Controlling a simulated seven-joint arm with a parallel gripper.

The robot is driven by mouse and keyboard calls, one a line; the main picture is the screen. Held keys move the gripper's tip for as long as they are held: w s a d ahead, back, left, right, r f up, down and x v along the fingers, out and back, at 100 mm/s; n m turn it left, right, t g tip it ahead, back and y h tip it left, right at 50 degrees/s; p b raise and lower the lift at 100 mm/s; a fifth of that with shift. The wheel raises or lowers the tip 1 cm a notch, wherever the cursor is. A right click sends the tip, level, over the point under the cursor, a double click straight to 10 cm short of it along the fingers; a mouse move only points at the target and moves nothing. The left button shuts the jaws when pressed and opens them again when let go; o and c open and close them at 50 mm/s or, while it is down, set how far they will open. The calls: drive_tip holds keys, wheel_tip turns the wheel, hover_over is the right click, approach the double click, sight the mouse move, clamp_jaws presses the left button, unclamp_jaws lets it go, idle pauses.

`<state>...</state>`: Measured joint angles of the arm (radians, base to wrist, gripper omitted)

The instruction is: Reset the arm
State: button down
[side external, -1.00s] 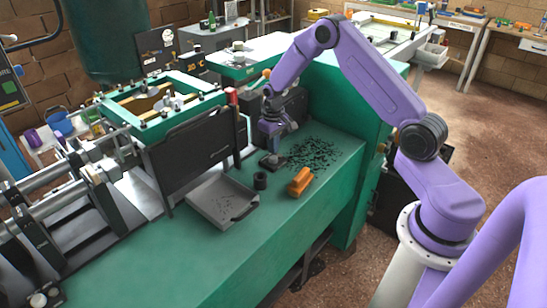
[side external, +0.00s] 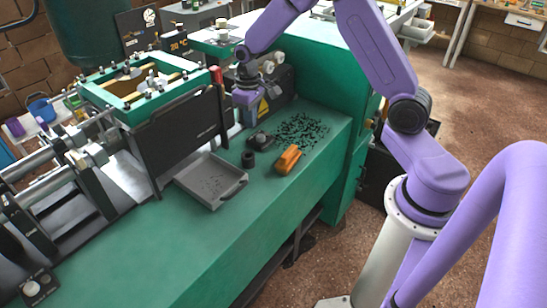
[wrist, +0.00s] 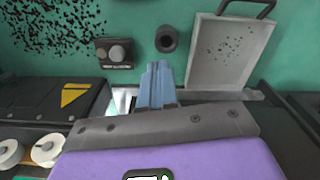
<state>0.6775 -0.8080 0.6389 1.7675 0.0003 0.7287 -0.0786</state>
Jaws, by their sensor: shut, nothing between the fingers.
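My gripper (wrist: 157,75) is shut and empty, its blue-grey fingers together in the wrist view. In the side external view its purple hand (side external: 246,97) is above the back of the green bench (side external: 200,255), left of the scattered black bits. It is clear of the small dark block with knobs (side external: 259,139), which also shows in the wrist view (wrist: 115,52). The fingertips are hard to make out in the side view.
A grey tray (side external: 198,195) with black bits, a black cup (side external: 248,159) and an orange block (side external: 288,160) sit on the bench. Many black bits (side external: 303,131) lie at the back. A tall dark panel with a green frame (side external: 105,85) stands left of my gripper.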

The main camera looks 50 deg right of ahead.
drive_tip(key=s+a+r+n, duration=0.3)
drive_tip(key=s+a+r, duration=0.15)
drive_tip(key=s, duration=0.35)
drive_tip(key=s+a+r+n, duration=0.2)
drive_tip(key=s+a+r, duration=0.2)
drive_tip(key=s+a, duration=0.3)
drive_tip(key=s+d+r+n, duration=0.1)
drive_tip(key=s+n, duration=0.1)
drive_tip(key=s, duration=0.7)
drive_tip(key=s+d+r+n, duration=0.1)
drive_tip(key=s+d+n, duration=0.1)
drive_tip(key=s, duration=0.7)
drive_tip(key=shift+s+r+n, duration=0.2)
drive_tip(key=shift+r+n, duration=0.2)
drive_tip(key=shift+n, duration=0.2)
